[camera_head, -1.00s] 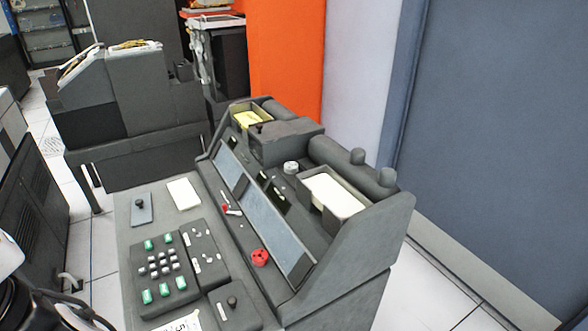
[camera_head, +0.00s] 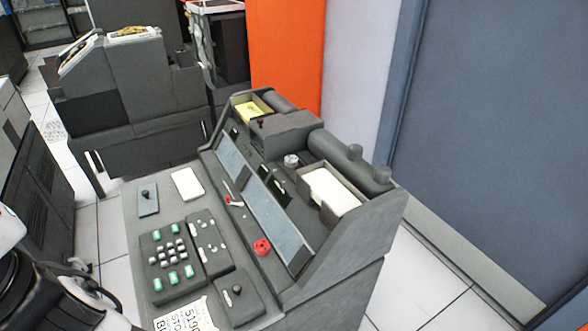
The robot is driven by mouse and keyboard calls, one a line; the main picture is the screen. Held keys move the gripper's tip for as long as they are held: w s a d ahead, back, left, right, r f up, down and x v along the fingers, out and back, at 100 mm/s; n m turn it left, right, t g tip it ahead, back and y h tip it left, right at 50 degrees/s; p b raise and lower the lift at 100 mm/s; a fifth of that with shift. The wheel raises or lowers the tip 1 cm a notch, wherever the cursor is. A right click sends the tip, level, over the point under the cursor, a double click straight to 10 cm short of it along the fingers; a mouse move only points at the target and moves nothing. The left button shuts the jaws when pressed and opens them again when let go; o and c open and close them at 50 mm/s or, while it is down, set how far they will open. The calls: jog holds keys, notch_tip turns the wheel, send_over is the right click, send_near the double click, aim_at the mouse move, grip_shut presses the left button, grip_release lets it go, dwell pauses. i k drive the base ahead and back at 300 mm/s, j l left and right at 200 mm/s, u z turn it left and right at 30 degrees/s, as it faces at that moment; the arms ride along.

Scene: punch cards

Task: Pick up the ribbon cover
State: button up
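A grey card punch machine (camera_head: 330,245) stands in the middle of the view. No part is clearly marked as the ribbon cover. A dark grey box-shaped housing (camera_head: 290,131) with a small black knob sits at the top, between the two card trays. A small blue-grey plate (camera_head: 148,206) with a black knob lies on the desk at the left. I cannot tell whether either is the ribbon cover. Part of my arm, dark with cables, shows at the lower left, apart from the machine. My gripper's fingers are not visible.
The desk holds a keypad (camera_head: 170,262), a cream card stack (camera_head: 187,184) and a printed sheet (camera_head: 185,317). A red knob (camera_head: 262,247) sits below the sloped panel. A blue-grey wall (camera_head: 490,130) stands at the right. Tiled floor (camera_head: 410,290) is clear beside the machine.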

aim_at(241, 303)
jog(key=k+j, duration=0.25)
jog(key=j, duration=0.15)
jog(key=k+j, duration=0.25)
jog(key=j+u, duration=0.35)
jog(key=j, duration=0.2)
jog(key=k, duration=0.05)
